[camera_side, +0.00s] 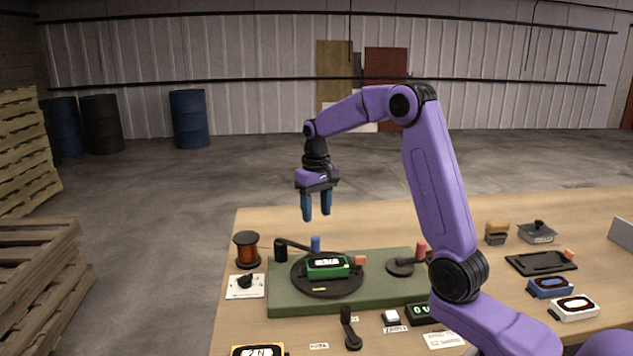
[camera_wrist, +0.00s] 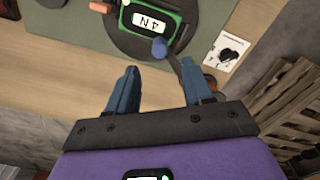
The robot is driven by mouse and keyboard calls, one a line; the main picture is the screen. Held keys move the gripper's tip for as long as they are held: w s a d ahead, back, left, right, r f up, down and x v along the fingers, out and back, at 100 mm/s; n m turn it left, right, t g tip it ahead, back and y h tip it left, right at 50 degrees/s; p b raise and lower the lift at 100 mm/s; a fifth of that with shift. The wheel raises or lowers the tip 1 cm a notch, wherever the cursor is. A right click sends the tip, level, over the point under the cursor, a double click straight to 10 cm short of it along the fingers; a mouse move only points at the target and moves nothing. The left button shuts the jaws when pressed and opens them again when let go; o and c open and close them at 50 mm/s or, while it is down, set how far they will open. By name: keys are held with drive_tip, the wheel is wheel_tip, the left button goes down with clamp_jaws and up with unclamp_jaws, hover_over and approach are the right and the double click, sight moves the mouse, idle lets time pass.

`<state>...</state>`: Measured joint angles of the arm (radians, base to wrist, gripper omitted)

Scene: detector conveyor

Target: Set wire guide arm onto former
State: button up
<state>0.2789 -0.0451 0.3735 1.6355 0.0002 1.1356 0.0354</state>
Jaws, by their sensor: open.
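The former (camera_side: 327,268) is a green-framed block with a white label, lying on a round black turntable (camera_side: 345,287). It also shows at the top of the wrist view (camera_wrist: 172,20). The wire guide arm (camera_side: 296,245) is a thin black lever on a black post (camera_side: 281,252), with a blue knob (camera_side: 315,243) at its free end. In the wrist view the knob (camera_wrist: 159,47) appears at the former's near edge; I cannot tell if they touch. My gripper (camera_side: 316,217) is open and empty, pointing down, above the knob and apart from it.
A green base plate (camera_side: 390,295) carries the turntable and a black round piece with a red handle (camera_side: 421,249). A copper wire spool (camera_side: 247,250) and a dial card (camera_side: 245,286) stand at left. Several small modules, including a blue one (camera_side: 550,287), lie at right.

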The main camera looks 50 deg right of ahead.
wheel_tip(320, 180, up, 8)
drive_tip(key=shift+f, duration=0.1)
idle(0.5)
drive_tip(key=s+a+f+n, duration=0.2)
drive_tip(key=s+a+n, duration=0.2)
drive_tip(key=s+a, duration=0.4)
drive_tip(key=s+a+f+n, duration=0.2)
drive_tip(key=s+a+n, duration=0.25)
drive_tip(key=a, duration=0.45)
drive_tip(key=s+f+n, duration=0.3)
drive_tip(key=s, duration=0.7)
drive_tip(key=s+f+n, duration=0.3)
drive_tip(key=s+n, duration=0.1)
drive_tip(key=s, duration=0.7)
drive_tip(key=shift+s+a, duration=0.25)
drive_tip(key=shift+a, duration=0.2)
